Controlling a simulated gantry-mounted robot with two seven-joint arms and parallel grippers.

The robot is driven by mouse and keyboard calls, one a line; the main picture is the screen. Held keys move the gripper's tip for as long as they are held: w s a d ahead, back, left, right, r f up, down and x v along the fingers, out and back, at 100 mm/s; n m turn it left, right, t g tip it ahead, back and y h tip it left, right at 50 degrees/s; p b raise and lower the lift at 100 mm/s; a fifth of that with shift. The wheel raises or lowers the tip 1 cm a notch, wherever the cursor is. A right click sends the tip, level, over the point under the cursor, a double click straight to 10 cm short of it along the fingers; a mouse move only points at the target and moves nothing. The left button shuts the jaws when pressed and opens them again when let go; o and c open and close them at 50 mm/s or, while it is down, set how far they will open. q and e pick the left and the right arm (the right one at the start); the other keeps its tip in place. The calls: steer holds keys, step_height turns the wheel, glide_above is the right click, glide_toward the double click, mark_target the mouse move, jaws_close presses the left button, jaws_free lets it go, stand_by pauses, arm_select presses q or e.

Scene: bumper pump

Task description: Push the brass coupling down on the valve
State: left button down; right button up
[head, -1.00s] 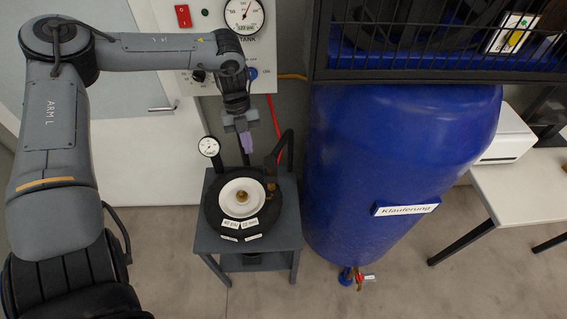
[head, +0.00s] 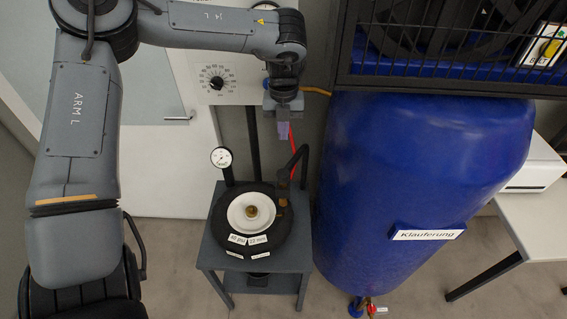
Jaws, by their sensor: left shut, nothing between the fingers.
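A black bumper ring with a white disc (head: 237,222) lies on a small grey stand. A brass valve piece (head: 252,211) stands up at the disc's middle. My left gripper (head: 283,130) is shut and empty, pointing down. In the picture it is above the brass part and apart from it. My right gripper is not in view.
A small gauge (head: 221,157) stands at the stand's back left. A big blue tank (head: 420,170) is close on the right, under a black cage (head: 440,78). A control panel (head: 221,88) is behind my left arm. The floor in front of the grey stand (head: 235,257) is clear.

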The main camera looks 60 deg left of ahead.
mark_target(282, 172)
arm_select(q)
step_height(282, 172, down, 14)
stand_by(0.6)
steer(key=shift+f, duration=0.1)
step_height(282, 172, down, 4)
steer(key=b, duration=0.3)
steer(key=shift+s+a+r, duration=0.1)
steer(key=shift+a+r, duration=0.05)
steer(key=shift+r, duration=0.1)
steer(key=shift+f, duration=0.1)
